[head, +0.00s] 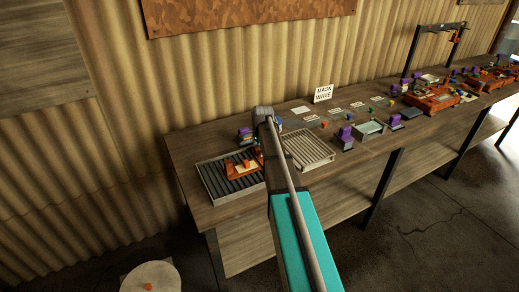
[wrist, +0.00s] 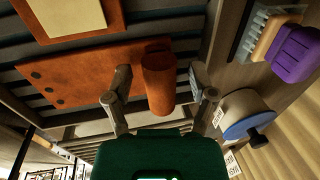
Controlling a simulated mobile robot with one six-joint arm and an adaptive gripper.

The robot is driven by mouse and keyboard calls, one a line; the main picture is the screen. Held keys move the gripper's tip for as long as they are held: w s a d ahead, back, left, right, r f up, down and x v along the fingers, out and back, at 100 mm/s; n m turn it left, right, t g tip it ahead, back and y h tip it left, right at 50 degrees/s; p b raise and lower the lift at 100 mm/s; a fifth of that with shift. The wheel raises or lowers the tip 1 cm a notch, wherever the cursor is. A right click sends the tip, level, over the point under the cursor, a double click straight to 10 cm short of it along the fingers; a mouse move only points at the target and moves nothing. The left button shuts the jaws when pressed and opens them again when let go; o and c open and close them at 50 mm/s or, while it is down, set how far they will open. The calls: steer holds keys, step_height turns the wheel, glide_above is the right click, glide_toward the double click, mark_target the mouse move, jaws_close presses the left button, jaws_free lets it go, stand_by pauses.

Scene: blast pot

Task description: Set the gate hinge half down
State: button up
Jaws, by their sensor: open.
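The gate hinge half, a rust-orange plate with dark holes (wrist: 85,78) and an upright barrel (wrist: 159,82), lies on a slatted tray (head: 215,180) at the left end of the bench. It shows in the head view as a small orange piece (head: 238,172). My gripper (wrist: 160,88) is open, with one finger on each side of the barrel. I cannot tell whether either finger touches it. In the head view my arm covers the gripper and part of the tray.
An orange block with a cream top (wrist: 68,15) is near the plate. A purple-handled brush (wrist: 293,52) and a round blue-and-cream item (wrist: 245,118) are beside the tray. A second, pale slatted tray (head: 312,150) is right of my arm. More parts crowd the bench further right.

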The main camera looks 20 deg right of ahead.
steer(key=shift+r, duration=0.15)
step_height(320, 180, up, 12)
steer(key=s+p, duration=0.2)
steer(key=p, duration=0.9)
steer(key=shift+f+p, duration=0.25)
steer(key=shift+p, duration=0.15)
steer(key=shift+s, duration=0.15)
steer(key=s+a+n+g, duration=0.2)
steer(key=s+a+n, duration=1.5)
steer(key=s+a, duration=0.5)
steer(key=shift+s+a+f+n, duration=0.15)
steer(key=shift+s+a+n, duration=0.15)
steer(key=shift+s, duration=0.5)
steer(key=shift+d, duration=0.1)
